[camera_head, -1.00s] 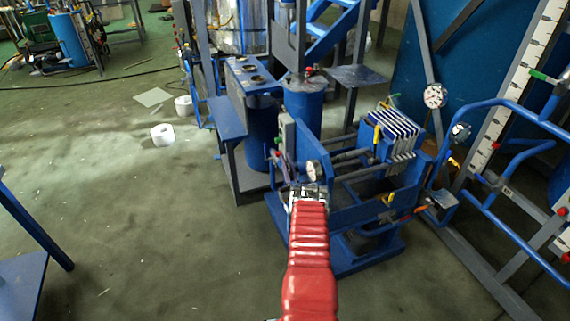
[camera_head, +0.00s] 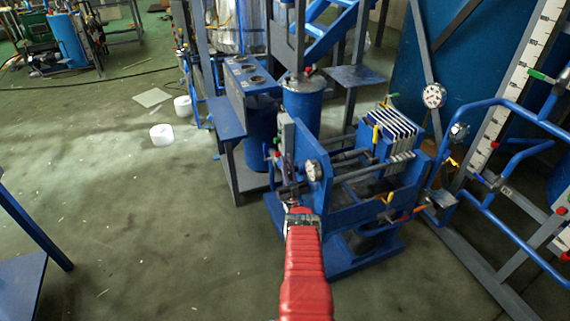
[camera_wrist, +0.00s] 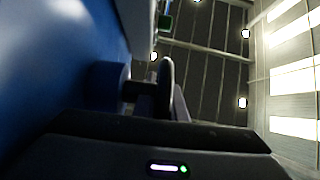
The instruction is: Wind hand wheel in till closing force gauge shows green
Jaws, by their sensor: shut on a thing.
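The blue filter press stand (camera_head: 345,215) is at the middle right of the head view. A small round white-faced gauge (camera_head: 313,170) sits on its near end; its needle and colours are too small to read. My gripper (camera_head: 299,213), at the end of the red-sleeved arm, is at this near end, just below the gauge. In the wrist view the hand wheel (camera_wrist: 166,88) shows edge-on as a dark rim, on a short shaft out of a blue face. My gripper (camera_wrist: 178,110) is shut on the rim. In the head view the wheel is mostly hidden.
White plates (camera_head: 397,125) stand in the press's far part. Blue pipe rails (camera_head: 505,110) and another dial (camera_head: 434,95) are on the right. A blue bench (camera_head: 228,117) stands left of the press. White rolls (camera_head: 162,135) lie on the floor. Floor at left centre is mostly free.

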